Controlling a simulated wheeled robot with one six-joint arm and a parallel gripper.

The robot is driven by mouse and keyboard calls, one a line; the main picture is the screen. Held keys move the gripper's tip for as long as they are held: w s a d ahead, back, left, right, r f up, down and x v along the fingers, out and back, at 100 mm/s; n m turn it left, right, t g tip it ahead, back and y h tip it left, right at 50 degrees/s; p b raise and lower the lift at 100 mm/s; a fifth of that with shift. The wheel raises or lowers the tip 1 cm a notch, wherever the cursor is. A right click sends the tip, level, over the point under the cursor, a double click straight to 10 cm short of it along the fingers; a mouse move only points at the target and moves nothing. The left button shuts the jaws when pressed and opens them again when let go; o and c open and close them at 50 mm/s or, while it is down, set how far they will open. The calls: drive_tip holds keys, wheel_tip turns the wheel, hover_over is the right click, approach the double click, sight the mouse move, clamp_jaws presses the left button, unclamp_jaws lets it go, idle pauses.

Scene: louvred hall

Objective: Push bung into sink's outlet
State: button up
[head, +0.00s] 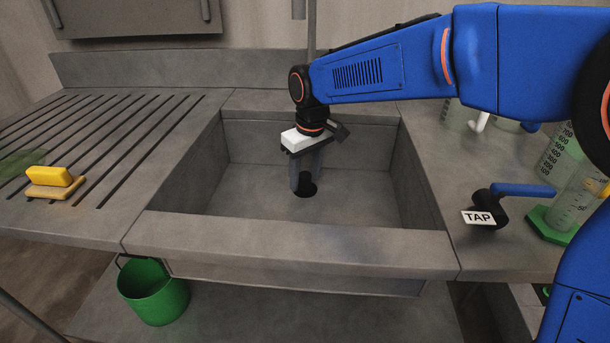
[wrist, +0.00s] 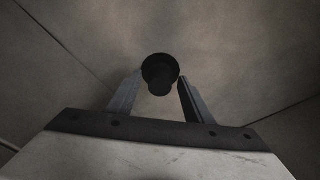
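The sink (head: 260,178) is a grey stone basin. My gripper (head: 306,186) reaches down into it, fingers pointing at the floor. A black bung (wrist: 160,86) shows between the fingers in the wrist view, as a narrow round part in front of a wider dark disc. I cannot tell whether that disc is the bung's own or the outlet behind it. In the head view a dark round patch (head: 309,191) at the outlet lies by the fingertips. The gripper (wrist: 161,76) looks open, with gaps between the fingers and the bung's narrow part. How deep the bung sits is unclear.
A yellow sponge (head: 48,176) lies on a dish on the grooved drainboard at left. A tap lever labelled TAP (head: 478,218) and measuring cylinders (head: 570,205) stand at right. A green bucket (head: 154,291) is below the front. The sink walls surround my gripper.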

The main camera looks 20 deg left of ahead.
sight(306, 175)
drive_tip(key=shift+r, duration=0.1)
drive_tip(key=shift+s+d+r, duration=0.1)
drive_tip(key=shift+r, duration=1.6)
drive_tip(key=shift+s+d+r, duration=0.1)
drive_tip(key=shift+r, duration=1.6)
drive_tip(key=shift+r, duration=0.1)
drive_tip(key=shift+r, duration=0.3)
wheel_tip(306, 175, up, 11)
drive_tip(key=d, duration=0.1)
drive_tip(key=shift+s+d, duration=0.15)
drive_tip(key=shift+s, duration=0.15)
